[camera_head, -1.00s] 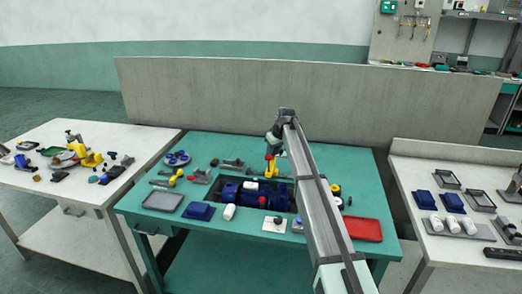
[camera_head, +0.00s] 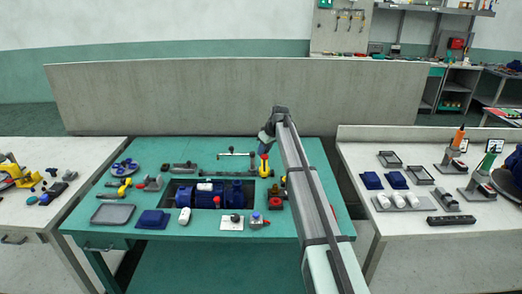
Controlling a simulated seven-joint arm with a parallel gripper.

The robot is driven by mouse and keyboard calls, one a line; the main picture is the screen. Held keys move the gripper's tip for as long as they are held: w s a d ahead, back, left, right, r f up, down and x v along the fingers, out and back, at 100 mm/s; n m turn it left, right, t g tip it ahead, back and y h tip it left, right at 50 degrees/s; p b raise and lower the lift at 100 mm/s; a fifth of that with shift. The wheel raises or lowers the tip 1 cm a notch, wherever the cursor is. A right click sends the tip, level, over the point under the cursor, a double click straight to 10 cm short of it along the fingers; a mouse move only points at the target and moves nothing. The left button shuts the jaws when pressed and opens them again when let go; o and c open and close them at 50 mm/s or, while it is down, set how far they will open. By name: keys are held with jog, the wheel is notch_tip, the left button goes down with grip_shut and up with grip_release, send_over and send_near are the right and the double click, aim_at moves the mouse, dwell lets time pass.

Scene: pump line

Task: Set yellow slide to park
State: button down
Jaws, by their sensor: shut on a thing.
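The jaws are small and partly hidden by my own arm, so the exact grip does not show. No park mark can be made out.
The blue pump (camera_head: 207,197) sits in a dark recess in the green table (camera_head: 190,262). A yellow-handled part (camera_head: 124,187) lies left. A red part (camera_head: 275,196) is near the gripper. My arm hides the table's right side. A low grey wall (camera_head: 170,98) stands behind.

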jog(key=shift+d, duration=0.35)
jog(key=c, duration=1.1)
grip_release()
jog(key=shift+d, duration=0.1)
jog(key=shift+o, duration=1.4)
jog(key=v, duration=1.3)
jog(key=shift+r, duration=0.4)
jog(key=shift+s, duration=0.15)
